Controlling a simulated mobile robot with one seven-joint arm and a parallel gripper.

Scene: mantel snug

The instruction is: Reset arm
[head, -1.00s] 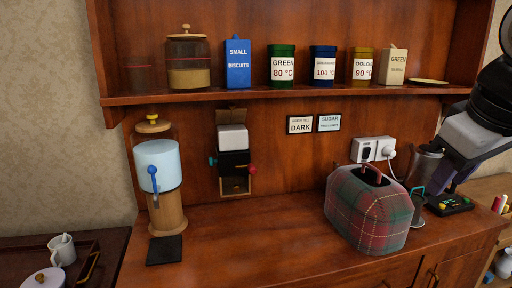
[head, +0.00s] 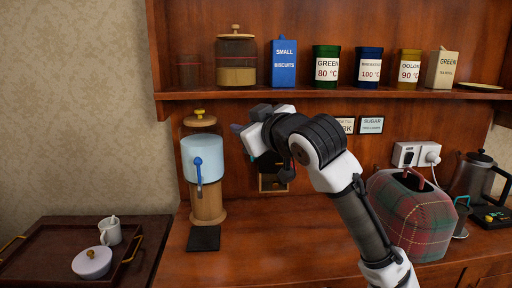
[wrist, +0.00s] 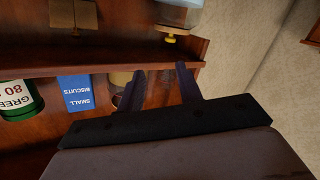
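My arm reaches up from the lower right of the head view, bent at the elbow. My gripper (head: 246,120) is in front of the back panel, just below the shelf and right of the dispenser with the blue lever. In the wrist view my gripper (wrist: 160,72) shows two dark fingers standing apart with nothing held between them. The wrist picture is upside down, with the shelf and its tins beyond the fingers. My arm hides most of the wall-mounted box (head: 273,183) and part of the left sign.
The shelf (head: 300,94) holds a glass jar (head: 236,60), a blue biscuit tin (head: 284,63) and several tea tins. Below are the dispenser (head: 207,205), a plaid cosy (head: 415,215) close to my forearm, and a kettle (head: 475,178). A tray (head: 40,262) stands left. The front counter is fairly clear.

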